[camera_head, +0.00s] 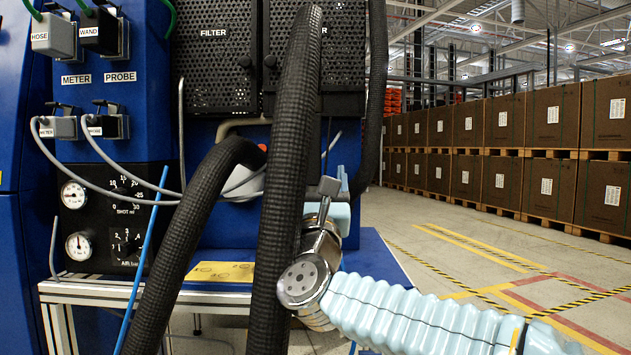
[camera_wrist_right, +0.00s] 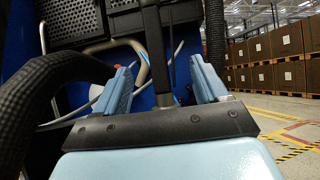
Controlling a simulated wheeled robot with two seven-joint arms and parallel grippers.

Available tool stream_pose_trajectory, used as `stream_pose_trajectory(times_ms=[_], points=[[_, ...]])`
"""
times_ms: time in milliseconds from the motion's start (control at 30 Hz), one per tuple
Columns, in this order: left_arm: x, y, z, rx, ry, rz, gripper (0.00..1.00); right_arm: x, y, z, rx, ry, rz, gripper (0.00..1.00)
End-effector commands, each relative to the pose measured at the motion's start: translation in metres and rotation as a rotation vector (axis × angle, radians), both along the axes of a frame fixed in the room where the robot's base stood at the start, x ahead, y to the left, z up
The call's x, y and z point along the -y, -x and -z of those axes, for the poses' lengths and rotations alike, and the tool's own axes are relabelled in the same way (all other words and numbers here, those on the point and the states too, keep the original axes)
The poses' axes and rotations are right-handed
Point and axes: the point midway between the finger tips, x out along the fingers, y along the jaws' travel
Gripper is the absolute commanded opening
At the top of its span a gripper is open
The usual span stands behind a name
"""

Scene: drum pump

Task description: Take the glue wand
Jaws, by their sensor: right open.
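My right gripper (camera_wrist_right: 162,85) shows in the right wrist view as two blue fingers, spread apart. A dark upright rod (camera_wrist_right: 155,45) with a greyish lower end stands between them in the picture; it may be the glue wand. I cannot tell how deep it lies between the fingers, and no contact shows. The wand cannot be made out clearly there. My left gripper is in neither view.
A blue machine cabinet (camera_head: 118,120) with labelled plugs and gauges (camera_head: 74,195) stands at left. Another black hose (camera_head: 190,245) curves across the front. A blue-topped table (camera_head: 378,262) with a yellow plate (camera_head: 222,272) is below. Stacked cartons (camera_head: 505,122) stand at right beyond open floor.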

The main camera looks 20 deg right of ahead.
Motion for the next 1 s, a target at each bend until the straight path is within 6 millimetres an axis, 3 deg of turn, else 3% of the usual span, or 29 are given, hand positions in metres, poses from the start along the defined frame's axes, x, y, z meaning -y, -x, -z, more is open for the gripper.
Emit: stream_pose_trajectory(times_ms=[33,500,567,1000], points=[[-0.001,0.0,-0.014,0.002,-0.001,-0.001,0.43,0.001,-0.005,-0.01,-0.002,0.003,0.001,0.72],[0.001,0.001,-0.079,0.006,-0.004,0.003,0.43,0.013,-0.048,-0.04,-0.004,0.007,0.001,0.72],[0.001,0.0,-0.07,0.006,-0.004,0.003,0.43,0.016,-0.054,-0.037,-0.002,0.004,0.003,0.72],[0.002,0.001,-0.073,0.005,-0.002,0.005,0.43,0.021,-0.076,-0.053,-0.004,0.005,0.002,0.72]])
